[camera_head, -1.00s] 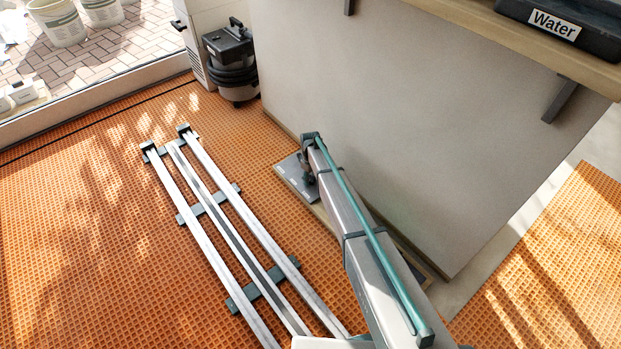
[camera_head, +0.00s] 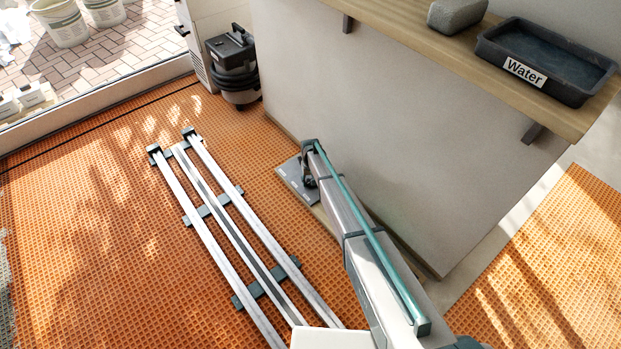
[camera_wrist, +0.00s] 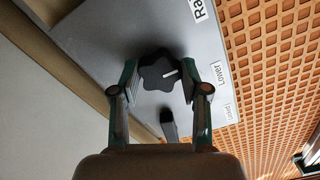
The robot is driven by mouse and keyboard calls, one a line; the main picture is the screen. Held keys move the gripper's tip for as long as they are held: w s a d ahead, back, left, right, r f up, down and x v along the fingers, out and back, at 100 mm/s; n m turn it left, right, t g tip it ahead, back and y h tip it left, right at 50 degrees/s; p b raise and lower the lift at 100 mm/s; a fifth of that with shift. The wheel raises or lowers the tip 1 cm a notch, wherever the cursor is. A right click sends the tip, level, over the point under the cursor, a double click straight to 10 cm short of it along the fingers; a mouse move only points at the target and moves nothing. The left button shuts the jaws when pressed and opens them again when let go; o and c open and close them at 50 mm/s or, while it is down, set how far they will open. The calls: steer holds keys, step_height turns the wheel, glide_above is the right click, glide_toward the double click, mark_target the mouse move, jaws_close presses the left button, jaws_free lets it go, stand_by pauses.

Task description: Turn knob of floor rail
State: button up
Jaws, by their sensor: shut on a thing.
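The knob (camera_wrist: 158,72) is black and star-shaped, with a white pointer mark on its right side. It sits on a grey plate (camera_wrist: 100,40) with white labels; one reads "Lower", one starts with "Ra", and a third is too small to read. My gripper (camera_wrist: 159,80) is shut on the knob, one finger on each side. In the head view the plate (camera_head: 288,176) lies on the floor beside the grey wall, and my arm hides the knob. Metal rails (camera_head: 238,228) lie on the orange mat to the left.
The orange mat (camera_head: 90,240) is clear left of the rails. A grey wall panel (camera_head: 400,130) stands close right of my arm. Above it, a wooden shelf (camera_head: 440,50) holds a tray marked "Water" (camera_head: 490,48) and a grey block (camera_head: 455,13). A vacuum (camera_head: 232,65) stands behind.

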steer(key=shift+m+p, duration=0.4)
steer(key=shift+m, duration=0.2)
steer(key=o, duration=1.1)
steer(key=shift+o, duration=0.2)
step_height(320, 180, up, 12)
steer(key=shift+r, duration=0.1)
